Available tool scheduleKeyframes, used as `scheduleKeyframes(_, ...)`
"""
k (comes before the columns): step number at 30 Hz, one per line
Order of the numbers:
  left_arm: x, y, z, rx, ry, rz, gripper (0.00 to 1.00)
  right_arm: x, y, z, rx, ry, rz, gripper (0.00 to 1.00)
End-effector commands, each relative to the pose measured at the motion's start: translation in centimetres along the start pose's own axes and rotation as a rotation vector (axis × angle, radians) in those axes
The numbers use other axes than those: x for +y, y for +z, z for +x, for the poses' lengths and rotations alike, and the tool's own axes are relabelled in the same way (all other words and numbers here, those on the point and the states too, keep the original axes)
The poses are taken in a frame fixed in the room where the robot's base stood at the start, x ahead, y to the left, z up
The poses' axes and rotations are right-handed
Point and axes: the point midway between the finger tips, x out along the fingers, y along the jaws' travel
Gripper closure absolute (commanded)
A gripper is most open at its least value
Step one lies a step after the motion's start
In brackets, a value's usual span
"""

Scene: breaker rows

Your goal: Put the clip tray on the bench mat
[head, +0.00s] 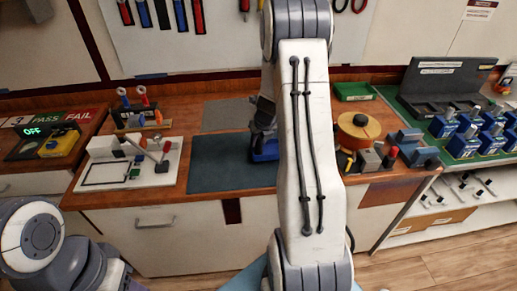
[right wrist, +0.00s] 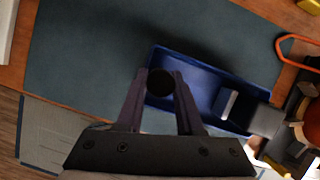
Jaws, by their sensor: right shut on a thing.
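The clip tray, a shallow blue tray (right wrist: 200,75), shows in the right wrist view over the dark teal bench mat (right wrist: 85,60). My right gripper (right wrist: 160,84) is shut at the tray's left end, with a round black thing between its fingertips. In the head view the tray (head: 268,152) is partly hidden behind my right arm, at the right part of the mat (head: 215,172). My right gripper (head: 262,125) is above it there. I cannot tell whether the tray touches the mat. My left gripper is out of view.
Right of the mat stand an orange spool (head: 359,130) and several small tools and blocks. A white board (head: 128,165) with parts lies to the left. A green tray (head: 354,91) is at the back. Blue breakers (head: 463,143) stand at the far right.

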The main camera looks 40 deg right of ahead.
Motion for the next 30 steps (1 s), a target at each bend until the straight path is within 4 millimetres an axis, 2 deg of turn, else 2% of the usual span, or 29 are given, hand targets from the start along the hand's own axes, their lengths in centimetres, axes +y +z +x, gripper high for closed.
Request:
scheduleKeyframes(3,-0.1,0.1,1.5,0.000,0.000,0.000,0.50,0.1,-0.8,2.0,0.000,-0.001,-0.001,1.00)
scheduleKeyframes(7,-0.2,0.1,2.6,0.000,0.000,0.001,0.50,0.1,-1.3,3.4,-0.002,-0.001,0.000,1.00)
scheduleKeyframes(20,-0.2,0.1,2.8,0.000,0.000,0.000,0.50,0.0,-1.5,3.8,-0.002,-0.001,-0.001,1.00)
scheduleKeyframes(21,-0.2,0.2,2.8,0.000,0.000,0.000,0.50,0.1,-1.6,3.9,0.001,0.001,0.000,0.60)
scheduleKeyframes(23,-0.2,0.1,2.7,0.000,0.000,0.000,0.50,0.1,-1.6,3.8,0.001,0.001,0.000,0.37)
scheduleKeyframes(24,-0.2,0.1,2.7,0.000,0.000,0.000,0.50,0.1,-1.6,3.8,0.001,0.001,0.000,0.34)
scheduleKeyframes(30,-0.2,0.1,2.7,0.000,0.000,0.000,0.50,0.1,-1.6,3.8,0.001,0.001,-0.001,0.34)
